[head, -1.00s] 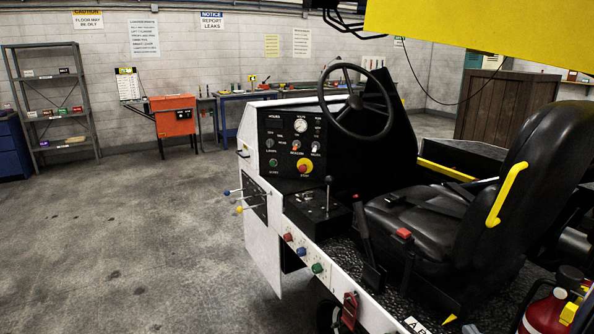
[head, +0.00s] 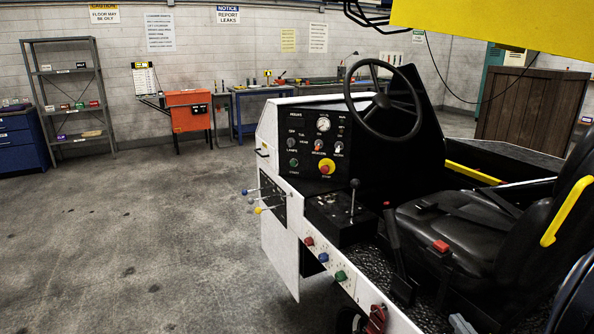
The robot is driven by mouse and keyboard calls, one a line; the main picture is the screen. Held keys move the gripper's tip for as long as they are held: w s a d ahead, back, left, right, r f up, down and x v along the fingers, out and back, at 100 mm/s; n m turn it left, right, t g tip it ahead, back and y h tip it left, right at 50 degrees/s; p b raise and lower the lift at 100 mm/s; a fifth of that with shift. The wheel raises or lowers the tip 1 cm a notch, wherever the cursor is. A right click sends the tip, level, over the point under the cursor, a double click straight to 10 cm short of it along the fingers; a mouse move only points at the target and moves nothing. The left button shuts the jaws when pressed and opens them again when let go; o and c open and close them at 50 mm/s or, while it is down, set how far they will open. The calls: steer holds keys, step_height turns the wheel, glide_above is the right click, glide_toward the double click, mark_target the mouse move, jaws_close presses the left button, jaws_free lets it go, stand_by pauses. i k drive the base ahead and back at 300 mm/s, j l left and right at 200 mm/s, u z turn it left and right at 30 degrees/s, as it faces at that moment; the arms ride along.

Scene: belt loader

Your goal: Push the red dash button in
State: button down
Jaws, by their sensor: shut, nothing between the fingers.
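The black dash panel (head: 305,132) of the loader is in the middle of the head view, left of the steering wheel. A large red button on a yellow surround (head: 326,167) sits low on its right side; whether it is in or out cannot be told. A smaller green button (head: 294,162) sits to its left. A small red-orange control (head: 318,145) is just above the red button, with small switches beside it. A round white gauge (head: 323,125) is above. My gripper is not in view. Nothing covers the red button.
The steering wheel (head: 388,103) and a lever (head: 354,190) stand right of the dash. Coloured levers (head: 262,200) stick out of the vehicle's left side. A black seat (head: 480,225) is at right and a yellow panel (head: 490,22) hangs at top right. The floor at left is clear.

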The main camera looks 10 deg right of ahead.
mark_target(324, 170)
steer(key=i+j+u, duration=0.15)
steer(key=i, duration=0.65)
steer(key=i+j+u, duration=0.15)
steer(key=i, duration=0.65)
steer(key=i+j+z, duration=0.15)
steer(key=i+z, duration=0.25)
steer(key=i+j+z, duration=0.8)
